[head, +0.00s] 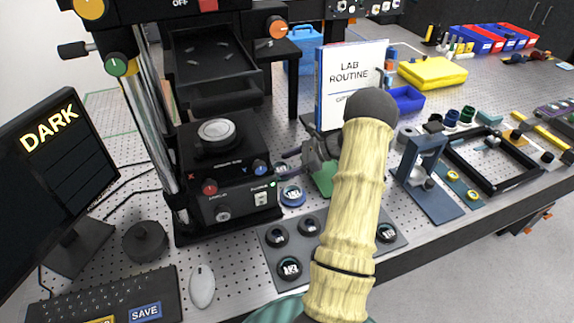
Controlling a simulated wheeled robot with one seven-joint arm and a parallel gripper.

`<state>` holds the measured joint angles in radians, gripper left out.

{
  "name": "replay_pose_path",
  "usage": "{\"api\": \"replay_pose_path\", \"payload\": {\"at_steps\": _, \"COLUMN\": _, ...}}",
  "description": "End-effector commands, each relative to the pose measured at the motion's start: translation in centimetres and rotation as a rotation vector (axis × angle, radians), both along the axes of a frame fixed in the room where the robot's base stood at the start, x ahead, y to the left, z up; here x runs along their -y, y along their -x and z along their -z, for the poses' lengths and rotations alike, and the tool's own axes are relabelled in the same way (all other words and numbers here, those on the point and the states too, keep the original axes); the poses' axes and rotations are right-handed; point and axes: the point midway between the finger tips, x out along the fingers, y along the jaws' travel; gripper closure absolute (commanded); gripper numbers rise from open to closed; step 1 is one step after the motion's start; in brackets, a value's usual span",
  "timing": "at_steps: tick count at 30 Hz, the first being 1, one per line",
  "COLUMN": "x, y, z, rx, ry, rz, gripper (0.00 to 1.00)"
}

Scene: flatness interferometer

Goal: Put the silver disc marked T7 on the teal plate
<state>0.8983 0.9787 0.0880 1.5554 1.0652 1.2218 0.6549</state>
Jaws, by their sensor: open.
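Several dark-rimmed round discs sit in a grey tray (333,245) at the front middle, including a front-left disc (289,268), a disc behind it (279,236) and one at the right (386,232). Their markings are too small to read, so I cannot tell which is T7. A silver round piece (217,131) sits on the black instrument's stage; no mark is readable. A green flat piece (323,181) lies below my gripper (309,160), partly hidden; I cannot tell whether it is the teal plate. My gripper is open, partly covered by my forearm, above the bench behind the tray.
The black instrument (222,165) with its post stands left of my gripper. A blue-rimmed disc (292,195) lies beside it. A Lab Routine sign (350,85) stands behind my arm. A dark blue stand (425,175) and black frame (490,160) are at right.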

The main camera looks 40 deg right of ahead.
Motion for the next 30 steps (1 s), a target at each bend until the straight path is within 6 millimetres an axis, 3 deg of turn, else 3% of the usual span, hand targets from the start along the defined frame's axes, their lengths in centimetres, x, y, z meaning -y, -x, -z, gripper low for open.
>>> {"api": "replay_pose_path", "payload": {"at_steps": 15, "x": 6.6, "y": 4.9, "z": -4.4, "rx": 0.002, "ry": 0.001, "rz": 0.002, "gripper": 0.28}}
{"api": "replay_pose_path", "payload": {"at_steps": 22, "x": 8.1, "y": 6.1, "z": -5.3, "rx": -0.001, "ry": 0.0, "rz": 0.007, "gripper": 0.28}}
{"api": "replay_pose_path", "payload": {"at_steps": 30, "x": 8.1, "y": 6.1, "z": -5.4, "rx": -0.001, "ry": 0.0, "rz": 0.007, "gripper": 0.28}}
